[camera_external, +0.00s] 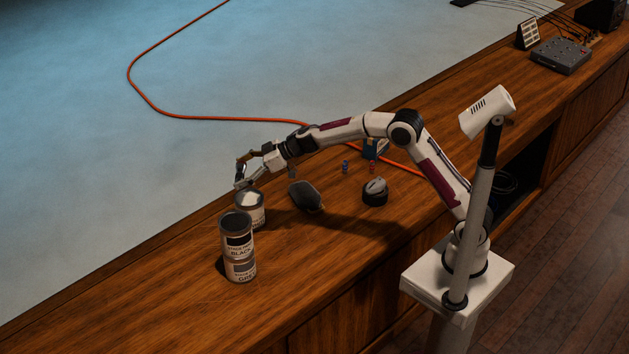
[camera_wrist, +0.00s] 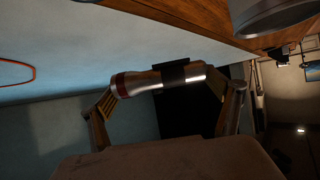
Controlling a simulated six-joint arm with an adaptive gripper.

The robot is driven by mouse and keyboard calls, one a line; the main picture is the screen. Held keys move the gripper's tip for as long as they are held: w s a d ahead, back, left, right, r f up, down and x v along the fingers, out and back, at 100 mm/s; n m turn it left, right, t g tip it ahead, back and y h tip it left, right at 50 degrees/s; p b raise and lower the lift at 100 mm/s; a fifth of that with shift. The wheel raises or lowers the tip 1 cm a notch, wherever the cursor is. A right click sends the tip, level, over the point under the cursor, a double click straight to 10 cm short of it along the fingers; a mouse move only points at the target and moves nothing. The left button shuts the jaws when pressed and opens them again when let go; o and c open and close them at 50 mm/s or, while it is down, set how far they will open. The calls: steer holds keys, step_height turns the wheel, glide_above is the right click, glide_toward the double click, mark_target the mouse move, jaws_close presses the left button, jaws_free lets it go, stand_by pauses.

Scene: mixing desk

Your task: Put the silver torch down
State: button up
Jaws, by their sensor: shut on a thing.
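The silver torch (camera_wrist: 197,75) has a dark middle band and a dark red ring near one end. In the wrist view it lies crosswise between the two fingers of my gripper (camera_wrist: 170,97), which are shut on it. In the external view my gripper (camera_external: 243,174) is near the desk's far edge, above and just behind a paint tin with a pale top (camera_external: 250,208). The torch is too small and too covered by the fingers to make out clearly there. The wooden desk (camera_external: 330,255) is below.
An orange cable (camera_external: 180,117) runs behind. The desk's front left is clear.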

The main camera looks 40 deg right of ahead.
steer(key=s+a, duration=0.2)
steer(key=a, duration=0.3)
steer(key=s+a+n+g, duration=0.1)
steer(key=s+a, duration=0.2)
steer(key=a, duration=0.2)
steer(key=s+a+n+y, duration=0.1)
steer(key=s+a, duration=0.2)
steer(key=a, duration=0.3)
steer(key=shift+a+r+g, duration=0.1)
steer(key=shift+r+g, duration=0.05)
steer(key=shift+g, duration=0.25)
steer(key=s+a+n+g+y, duration=0.1)
steer(key=s+a+n+g, duration=0.1)
steer(key=s+a, duration=1.2)
glide_above(213, 317)
step_height(213, 317, down, 18)
steer(key=shift+r, duration=0.2)
steer(key=shift+f, duration=3.1)
steer(key=shift+f, duration=1.9)
steer(key=shift+f, duration=0.1)
